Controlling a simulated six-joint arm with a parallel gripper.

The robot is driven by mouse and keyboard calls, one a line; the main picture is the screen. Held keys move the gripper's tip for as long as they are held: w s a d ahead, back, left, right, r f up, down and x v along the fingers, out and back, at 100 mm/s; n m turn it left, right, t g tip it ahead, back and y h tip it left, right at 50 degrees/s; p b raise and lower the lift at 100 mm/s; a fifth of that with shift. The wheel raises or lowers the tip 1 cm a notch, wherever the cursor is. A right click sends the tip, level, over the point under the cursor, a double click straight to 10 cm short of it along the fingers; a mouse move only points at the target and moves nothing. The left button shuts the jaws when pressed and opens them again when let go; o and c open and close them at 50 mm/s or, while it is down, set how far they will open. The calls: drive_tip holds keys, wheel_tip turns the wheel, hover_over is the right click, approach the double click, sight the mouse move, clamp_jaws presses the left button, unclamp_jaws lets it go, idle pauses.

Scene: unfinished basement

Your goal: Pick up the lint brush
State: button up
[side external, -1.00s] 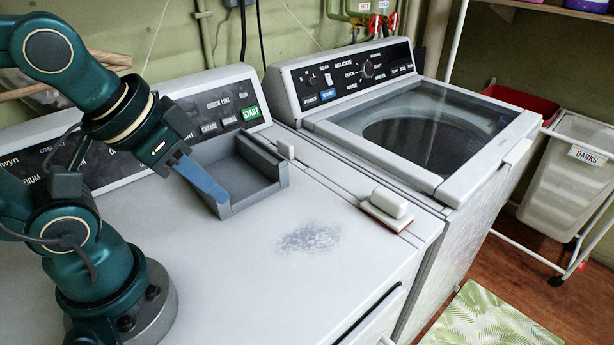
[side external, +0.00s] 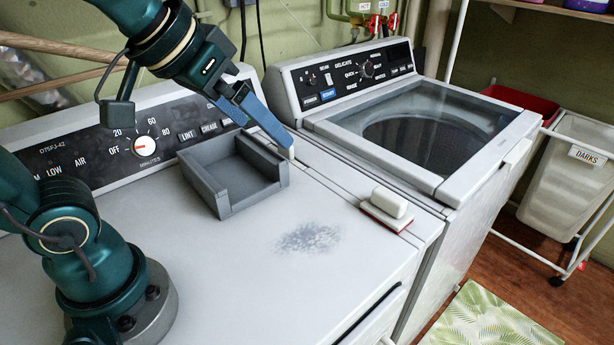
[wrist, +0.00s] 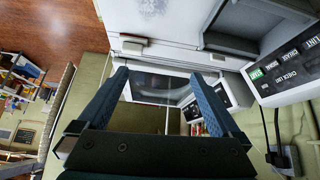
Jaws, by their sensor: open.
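The lint brush (side external: 388,207), a white block with a red underside, lies at the right edge of the dryer top in the side view. In the wrist view it appears as a pale block (wrist: 133,45) above the left finger. My gripper (side external: 288,143) is raised over the back right of the dryer, left of and behind the brush, and apart from it. In the wrist view its two blue fingers (wrist: 160,76) are spread with nothing between them.
An open grey tray (side external: 222,193) sits at the back of the dryer top. A small white piece (side external: 291,154) is partly hidden behind my fingertips. A grey lint patch (side external: 308,238) lies left of the brush. The washer (side external: 440,184) stands at right; the dryer's front top is clear.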

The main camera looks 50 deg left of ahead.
drive_tip(key=w+d+r, duration=0.1)
drive_tip(key=w+r, duration=0.1)
drive_tip(key=w, duration=0.7)
drive_tip(key=g, duration=0.1)
hover_over(390, 195)
drive_tip(key=s+a, duration=0.2)
wheel_tip(390, 195, down, 10)
drive_tip(key=shift+m+g, duration=0.5)
drive_tip(key=shift+g, duration=0.3)
drive_tip(key=f, duration=0.2)
drive_tip(key=d+f, duration=0.1)
drive_tip(key=f, duration=0.1)
drive_tip(key=d+f, duration=0.1)
drive_tip(key=f, duration=0.2)
drive_tip(key=shift+w+f, duration=0.1)
drive_tip(key=shift+w, duration=0.05)
drive_tip(key=shift+f, duration=0.35)
drive_tip(key=shift+x, duration=2.3)
